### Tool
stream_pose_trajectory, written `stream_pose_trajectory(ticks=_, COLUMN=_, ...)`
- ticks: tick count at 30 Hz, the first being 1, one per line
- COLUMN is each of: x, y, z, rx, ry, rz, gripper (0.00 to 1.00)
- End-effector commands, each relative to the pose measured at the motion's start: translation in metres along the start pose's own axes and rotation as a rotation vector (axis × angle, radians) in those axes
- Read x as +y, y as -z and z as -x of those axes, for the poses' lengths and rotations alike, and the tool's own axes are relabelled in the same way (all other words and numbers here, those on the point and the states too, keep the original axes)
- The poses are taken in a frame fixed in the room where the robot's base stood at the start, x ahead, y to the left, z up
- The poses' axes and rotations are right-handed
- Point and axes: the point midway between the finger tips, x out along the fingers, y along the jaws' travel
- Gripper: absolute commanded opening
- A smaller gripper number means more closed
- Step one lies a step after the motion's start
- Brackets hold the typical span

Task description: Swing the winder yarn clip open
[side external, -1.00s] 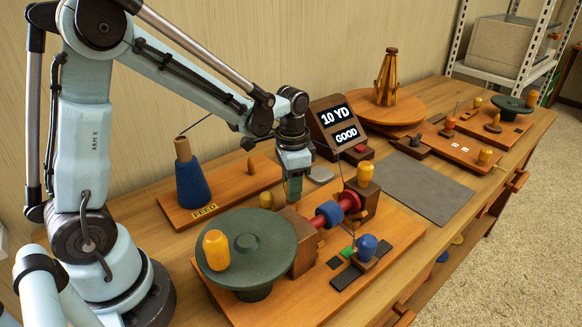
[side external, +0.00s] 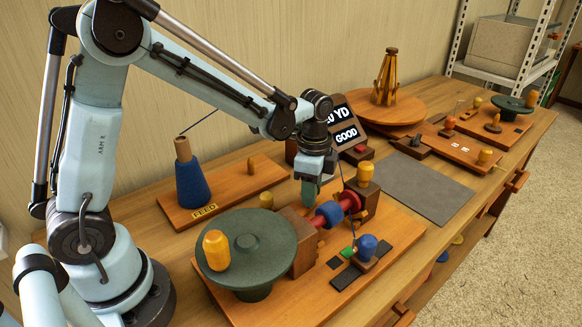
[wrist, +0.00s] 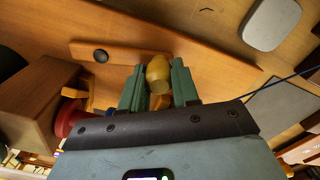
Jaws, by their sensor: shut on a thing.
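My gripper (wrist: 158,88) has its two green fingers shut on a yellow wooden knob (wrist: 158,70), which shows between them in the wrist view. The knob appears to belong to the winder's yarn clip; a flat wooden bar (wrist: 215,70) with a black round pivot (wrist: 100,56) runs behind the fingers. In the side view my gripper (side external: 309,203) is low behind the winder's blue spool (side external: 330,211), and it hides the knob. The winder's wooden base (side external: 380,240) carries the spool between red flanges. How far the clip is swung cannot be told.
A green round table (side external: 250,245) with a yellow knob (side external: 216,250) stands left of the spool. A blue-yarn cone (side external: 191,185) is on the FEED board. The sign (side external: 345,125) stands behind my gripper. A grey mat (side external: 415,185) lies clear at right.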

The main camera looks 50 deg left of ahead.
Motion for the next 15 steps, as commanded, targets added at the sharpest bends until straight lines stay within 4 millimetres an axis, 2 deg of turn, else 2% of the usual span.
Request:
stream_pose_trajectory(ticks=6, x=0.003, y=0.01, z=0.0, rx=0.002, ry=0.006, rz=-0.133, gripper=0.0)
stream_pose_trajectory(ticks=15, x=0.005, y=0.015, z=0.0, rx=0.003, ry=0.007, rz=-0.224, gripper=0.0)
